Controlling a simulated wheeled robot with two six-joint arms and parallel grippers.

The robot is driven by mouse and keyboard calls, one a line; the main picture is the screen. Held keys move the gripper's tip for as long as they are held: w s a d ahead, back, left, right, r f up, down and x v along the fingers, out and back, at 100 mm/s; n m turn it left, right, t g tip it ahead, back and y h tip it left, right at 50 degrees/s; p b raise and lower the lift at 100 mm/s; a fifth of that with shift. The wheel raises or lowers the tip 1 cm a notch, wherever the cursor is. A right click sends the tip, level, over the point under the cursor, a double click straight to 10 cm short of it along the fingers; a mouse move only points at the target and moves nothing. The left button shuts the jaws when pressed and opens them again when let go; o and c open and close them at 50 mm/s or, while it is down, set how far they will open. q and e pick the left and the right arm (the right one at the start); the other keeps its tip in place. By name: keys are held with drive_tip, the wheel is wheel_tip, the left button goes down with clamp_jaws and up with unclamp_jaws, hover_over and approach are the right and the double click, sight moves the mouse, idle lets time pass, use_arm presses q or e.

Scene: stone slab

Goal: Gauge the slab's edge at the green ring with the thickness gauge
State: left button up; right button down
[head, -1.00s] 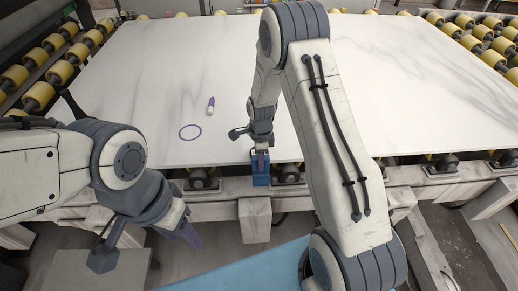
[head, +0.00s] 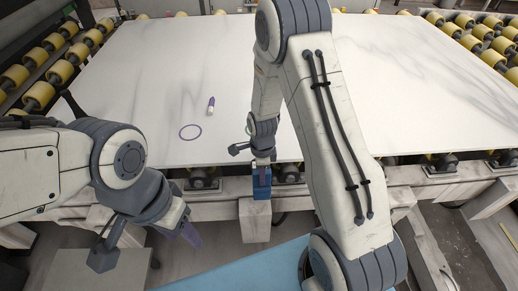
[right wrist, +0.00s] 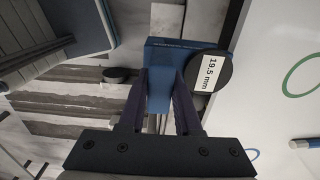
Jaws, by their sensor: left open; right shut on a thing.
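The thickness gauge (head: 261,186) is a blue block with a round black dial (right wrist: 222,84) reading 19.5 mm. My right gripper (right wrist: 160,92) is shut on it. In the head view the gauge sits just in front of the near edge of the white slab (head: 340,110). In the right wrist view its dial overlaps the slab's edge; I cannot tell whether they touch. The green ring (right wrist: 287,85) shows on the slab in the right wrist view, right of the dial; my right arm seems to hide it in the head view. My left gripper (head: 188,234) is open and empty, low in front of the slab.
A purple-blue ring (head: 190,132) and a capped marker (head: 211,106) lie on the slab, left of my right gripper. Yellow rollers (head: 38,95) flank the slab. A support frame (head: 254,218) runs below its near edge. The slab's right part is clear.

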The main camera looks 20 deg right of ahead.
drive_tip(key=shift+s+a, duration=0.7)
drive_tip(key=shift+s, duration=1.6)
wheel_tip(320, 180, up, 10)
drive_tip(key=p, duration=0.8)
